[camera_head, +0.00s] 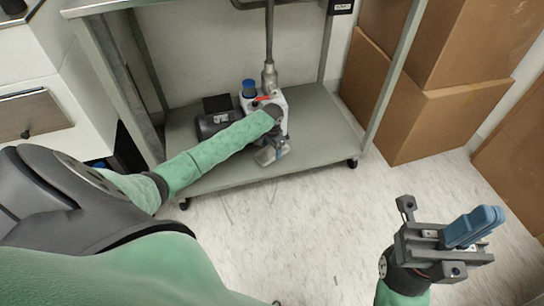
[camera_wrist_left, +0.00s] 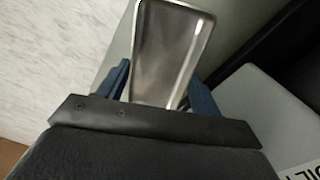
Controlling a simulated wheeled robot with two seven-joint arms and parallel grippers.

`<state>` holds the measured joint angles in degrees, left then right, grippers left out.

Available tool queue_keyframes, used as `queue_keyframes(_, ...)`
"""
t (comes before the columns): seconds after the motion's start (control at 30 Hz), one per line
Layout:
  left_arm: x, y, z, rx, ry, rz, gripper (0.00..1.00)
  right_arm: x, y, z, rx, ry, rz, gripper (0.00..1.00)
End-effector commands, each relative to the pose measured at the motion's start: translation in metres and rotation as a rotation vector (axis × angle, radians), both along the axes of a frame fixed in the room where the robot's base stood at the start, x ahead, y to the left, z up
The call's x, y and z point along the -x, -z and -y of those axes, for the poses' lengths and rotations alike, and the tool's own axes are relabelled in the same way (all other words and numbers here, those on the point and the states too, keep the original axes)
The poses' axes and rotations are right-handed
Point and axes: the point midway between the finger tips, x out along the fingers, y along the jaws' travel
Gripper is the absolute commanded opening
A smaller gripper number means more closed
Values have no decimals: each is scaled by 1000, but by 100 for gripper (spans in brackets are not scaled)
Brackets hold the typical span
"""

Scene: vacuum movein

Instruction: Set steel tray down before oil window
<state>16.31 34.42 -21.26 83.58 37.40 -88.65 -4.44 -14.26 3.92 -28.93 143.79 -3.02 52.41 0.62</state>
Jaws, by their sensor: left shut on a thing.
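The steel tray (camera_wrist_left: 172,45) is a shallow, shiny metal dish held between the blue fingers of my left gripper (camera_wrist_left: 160,95) in the left wrist view. In the head view, the tray (camera_head: 265,156) shows small at the end of my left gripper (camera_head: 280,149), low in front of the vacuum pump (camera_head: 247,103). I cannot tell whether the tray touches the shelf. The oil window is not visible; my arm covers part of the pump's front. The pump's pale housing (camera_wrist_left: 255,100) is beside the gripper, with partly cut-off lettering. My right gripper (camera_head: 474,228) looks shut and empty, above the floor.
The pump stands on the cart's lower shelf (camera_head: 325,125), between the cart legs and under its top. Cardboard boxes (camera_head: 400,115) stand to the right. A white cabinet (camera_head: 45,110) is on the left. The floor (camera_head: 310,220) in front is clear.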

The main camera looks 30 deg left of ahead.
Motion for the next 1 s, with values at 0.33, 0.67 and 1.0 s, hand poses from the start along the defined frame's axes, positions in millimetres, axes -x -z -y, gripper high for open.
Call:
queue_keyframes(0.33, 0, 39, 1, 0, 0, 0, 39, -1, 25, -4, 24, 14, -28, 0)
queue_keyframes(0.67, 0, 39, 1, 0, 0, 0, 39, -1, 19, -4, 26, 14, -18, 0)
queue_keyframes(1.0, 0, 41, 1, 0, 1, 0, 87, -1, 17, -4, 25, 13, -8, 0)
